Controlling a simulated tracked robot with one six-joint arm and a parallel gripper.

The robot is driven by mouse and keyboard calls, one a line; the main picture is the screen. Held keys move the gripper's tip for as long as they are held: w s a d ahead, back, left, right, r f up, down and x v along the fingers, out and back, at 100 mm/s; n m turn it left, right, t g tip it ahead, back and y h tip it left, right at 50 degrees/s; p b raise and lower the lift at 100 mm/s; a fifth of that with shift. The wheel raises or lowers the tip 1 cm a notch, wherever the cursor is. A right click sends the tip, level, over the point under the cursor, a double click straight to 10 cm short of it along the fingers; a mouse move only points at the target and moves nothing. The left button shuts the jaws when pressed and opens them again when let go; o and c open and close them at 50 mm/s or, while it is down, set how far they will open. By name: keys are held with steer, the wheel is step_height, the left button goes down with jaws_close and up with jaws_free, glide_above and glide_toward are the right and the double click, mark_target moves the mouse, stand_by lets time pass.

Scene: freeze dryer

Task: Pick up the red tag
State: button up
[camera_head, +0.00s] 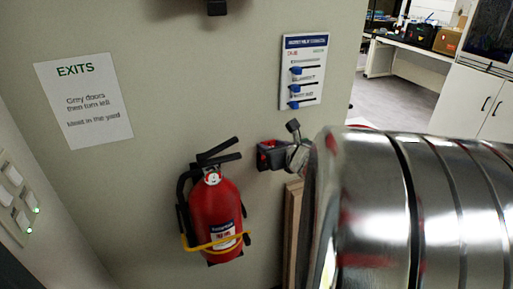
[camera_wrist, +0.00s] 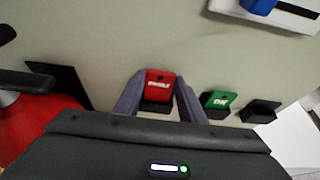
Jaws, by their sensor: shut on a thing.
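The red tag (camera_wrist: 161,84) has a small hole near its top and white lettering. It is at the wall in the middle of the wrist view, with its lower part at a black holder (camera_wrist: 156,108). My gripper (camera_wrist: 159,79) has one grey finger on each side of the tag and is shut on it. I cannot tell whether the tag is clear of its holder. In the head view, a small dark piece with red on it (camera_head: 269,155) shows near the wall, but details are too small to tell.
A green tag (camera_wrist: 218,99) and an empty black holder (camera_wrist: 261,111) are to the right. A fire extinguisher (camera_head: 215,213) hangs on the wall close by at left. A board with blue sliders (camera_head: 303,72) is above. An exits sign (camera_head: 84,101) is at left.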

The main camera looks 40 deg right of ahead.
steer(key=s+d+r, duration=0.1)
steer(key=s+d, duration=1)
steer(key=s, duration=0.3)
steer(key=shift+d, duration=0.3)
stand_by(0.4)
step_height(320, 180, up, 7)
steer(key=shift+f, duration=0.15)
stand_by(1.3)
steer(key=shift+w+a, duration=0.1)
steer(key=shift+w, duration=0.05)
